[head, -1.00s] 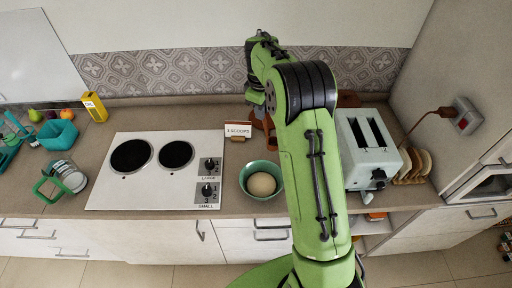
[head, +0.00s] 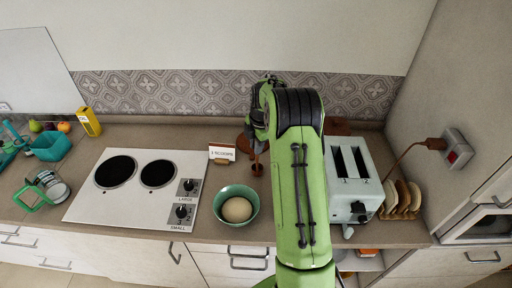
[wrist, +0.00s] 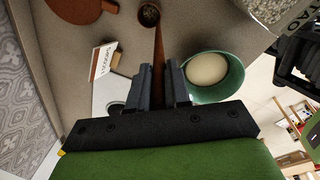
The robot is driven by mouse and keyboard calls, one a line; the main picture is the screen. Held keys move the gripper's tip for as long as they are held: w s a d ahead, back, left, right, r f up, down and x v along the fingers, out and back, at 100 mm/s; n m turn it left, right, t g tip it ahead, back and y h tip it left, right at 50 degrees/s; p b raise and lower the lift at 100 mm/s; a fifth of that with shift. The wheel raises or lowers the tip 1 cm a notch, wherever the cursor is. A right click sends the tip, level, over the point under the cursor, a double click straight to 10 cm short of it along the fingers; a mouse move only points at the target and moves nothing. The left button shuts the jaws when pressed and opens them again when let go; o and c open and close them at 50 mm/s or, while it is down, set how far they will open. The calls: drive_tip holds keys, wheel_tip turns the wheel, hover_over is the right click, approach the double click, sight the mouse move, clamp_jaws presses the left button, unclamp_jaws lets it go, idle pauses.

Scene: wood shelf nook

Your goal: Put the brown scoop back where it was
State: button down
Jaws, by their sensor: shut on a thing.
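My gripper (wrist: 160,75) is shut on the long brown handle of the brown scoop (wrist: 158,45). In the wrist view the scoop's small round cup (wrist: 149,14) is at the far end of the handle, with dark speckled grain-like matter showing in it. In the head view the scoop (head: 257,168) hangs down below my gripper (head: 259,146), over the counter behind and right of the green bowl. I cannot tell whether the cup touches the counter. The green bowl (head: 220,214) holds a pale rounded mound (head: 237,209); it also shows in the wrist view (wrist: 232,82).
A small "SCOOPS" sign (head: 222,153) stands left of my gripper. A brown round thing (head: 243,143) is close behind it, partly hidden. The toaster (head: 352,178) and toast rack (head: 401,200) stand right of my arm, the hob (head: 137,186) at left.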

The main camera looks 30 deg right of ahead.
drive_tip(key=shift+f, duration=0.4)
drive_tip(key=c, duration=1.1)
unclamp_jaws()
wheel_tip(320, 180, up, 12)
drive_tip(key=s, duration=0.2)
drive_tip(key=s+a+r+m+t, duration=0.1)
drive_tip(key=s+a+r+m, duration=0.3)
drive_tip(key=a+r, duration=0.45)
drive_tip(key=s+a+r+m+t, duration=0.2)
drive_tip(key=s+a+m, duration=0.5)
drive_tip(key=s+a, duration=0.4)
drive_tip(key=s+f+m, duration=0.1)
drive_tip(key=s+m, duration=0.1)
drive_tip(key=s, duration=0.2)
drive_tip(key=s+a+f+m, duration=0.1)
drive_tip(key=s+m, duration=0.1)
drive_tip(key=s, duration=0.2)
drive_tip(key=s+a+f+m+t, duration=0.1)
drive_tip(key=s+f+m, duration=0.1)
drive_tip(key=s, duration=0.2)
drive_tip(key=shift+s+a, duration=0.15)
drive_tip(key=shift+a, duration=0.05)
